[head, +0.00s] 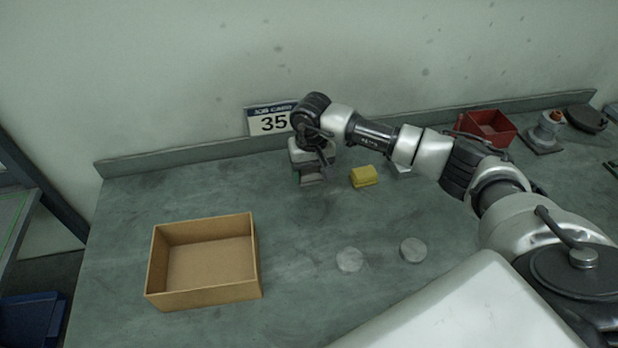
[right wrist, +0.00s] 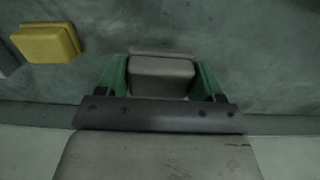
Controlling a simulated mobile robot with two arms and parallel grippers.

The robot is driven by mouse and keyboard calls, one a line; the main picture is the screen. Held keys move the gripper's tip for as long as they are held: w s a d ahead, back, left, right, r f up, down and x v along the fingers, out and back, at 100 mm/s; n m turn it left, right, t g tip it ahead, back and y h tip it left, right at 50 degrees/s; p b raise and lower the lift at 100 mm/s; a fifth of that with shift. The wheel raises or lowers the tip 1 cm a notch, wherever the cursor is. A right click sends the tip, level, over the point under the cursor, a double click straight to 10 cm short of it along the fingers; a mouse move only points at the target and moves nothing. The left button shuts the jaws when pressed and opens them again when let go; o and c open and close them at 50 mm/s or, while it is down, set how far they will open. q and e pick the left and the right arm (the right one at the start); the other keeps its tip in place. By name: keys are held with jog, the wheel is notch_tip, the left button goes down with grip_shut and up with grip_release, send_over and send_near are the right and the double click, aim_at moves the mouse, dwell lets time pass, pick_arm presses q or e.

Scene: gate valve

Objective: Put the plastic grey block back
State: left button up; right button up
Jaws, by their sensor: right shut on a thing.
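The grey block (right wrist: 161,76) is between the two green fingers of my right gripper (right wrist: 162,78) in the right wrist view. The gripper is shut on it. In the head view my right gripper (head: 312,178) points down near the back of the bench, with the grey block (head: 311,180) low at its tip. I cannot tell whether the block touches the bench. A yellow block (head: 363,176) lies to the right of it, apart from the gripper; it also shows at the top left of the right wrist view (right wrist: 47,43). My left gripper is not in view.
An open, empty-looking cardboard box (head: 204,302) stands at the left front of the bench (head: 300,225). Two grey discs (head: 349,260) (head: 412,250) lie front centre. A red bin (head: 487,128) and a metal fitting (head: 543,132) are at the back right. A "35" card (head: 271,120) stands behind.

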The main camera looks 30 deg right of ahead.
aim_at(310, 191)
jog(key=shift+w+a+f, duration=0.1)
jog(key=shift+a+f, duration=0.05)
jog(key=shift+a, duration=0.05)
notch_tip(310, 191, down, 3)
jog(key=shift+f+p, duration=0.15)
jog(key=shift+p, duration=0.6)
jog(key=shift+f, duration=0.3)
jog(key=shift+f, duration=0.2)
jog(key=o, duration=0.8)
jog(key=shift+r, duration=0.1)
